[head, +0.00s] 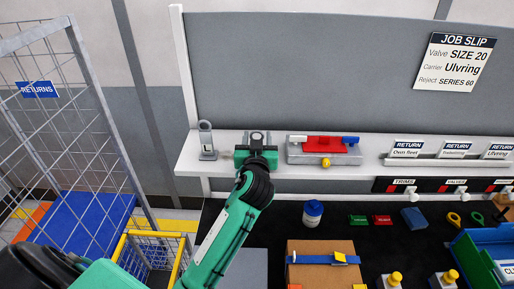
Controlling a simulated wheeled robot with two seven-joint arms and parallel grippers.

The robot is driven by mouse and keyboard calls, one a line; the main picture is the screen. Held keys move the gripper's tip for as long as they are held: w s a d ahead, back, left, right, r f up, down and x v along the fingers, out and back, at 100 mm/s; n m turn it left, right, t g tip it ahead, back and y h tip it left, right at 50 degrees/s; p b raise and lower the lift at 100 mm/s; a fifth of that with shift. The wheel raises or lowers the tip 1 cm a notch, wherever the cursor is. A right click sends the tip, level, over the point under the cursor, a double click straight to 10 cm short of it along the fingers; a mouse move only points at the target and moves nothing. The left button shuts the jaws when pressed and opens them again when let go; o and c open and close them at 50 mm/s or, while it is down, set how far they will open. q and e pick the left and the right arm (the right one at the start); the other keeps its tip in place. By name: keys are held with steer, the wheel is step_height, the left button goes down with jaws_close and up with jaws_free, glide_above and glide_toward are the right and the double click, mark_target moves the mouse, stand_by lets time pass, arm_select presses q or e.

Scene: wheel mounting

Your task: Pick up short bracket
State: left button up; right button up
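My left gripper (257,146) is at the shelf, reached from below by my green and black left arm. Its fingers are mostly hidden behind its own body, so I cannot tell whether it is open or shut. A grey part with a rounded top (257,136) shows just behind the gripper, mostly covered by it. A grey upright piece with a ring top and a label marked L (207,143) stands on the shelf to the left, apart from the gripper. No label that I can read tells which piece is the short bracket. My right gripper is not in view.
A grey block with red, blue and white parts (323,158) sits on the shelf (375,146) just right of the gripper. Return signs (455,149) stand farther right. Below are a blue-white bottle (312,213), a cardboard box (320,272) and a green bin (475,262). A wire cage (85,130) stands left.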

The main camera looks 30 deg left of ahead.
arm_select(q)
steer(key=c, duration=0.7)
steer(key=shift+c, duration=0.4)
steer(key=shift+r, duration=0.1)
